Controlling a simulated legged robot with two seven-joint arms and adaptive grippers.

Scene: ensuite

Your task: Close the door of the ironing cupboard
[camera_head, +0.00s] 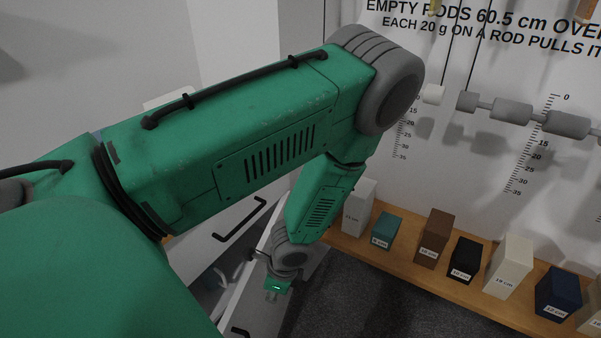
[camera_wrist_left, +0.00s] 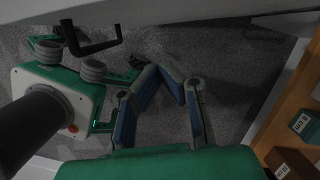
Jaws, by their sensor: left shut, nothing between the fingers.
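The white ironing cupboard door (camera_head: 249,293) appears as a narrow panel standing out from the white front in the head view, partly covered by my left wrist. It appears to stand open. A pale panel (camera_wrist_left: 200,10) with a black handle (camera_wrist_left: 92,44) crosses the top of the left wrist view; it may be this door. My left gripper (camera_head: 273,291) is low beside the panel, mostly hidden by its wrist. Its blue-grey fingers (camera_wrist_left: 165,80) are shut and empty over grey carpet. I cannot tell whether it touches the door. My right gripper is out of view.
A wooden shelf (camera_head: 398,268) with several labelled blocks runs along the wall at the right. A white front with a black bar handle (camera_head: 240,221) is at the left. Grey carpet (camera_head: 360,300) lies clear below the shelf.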

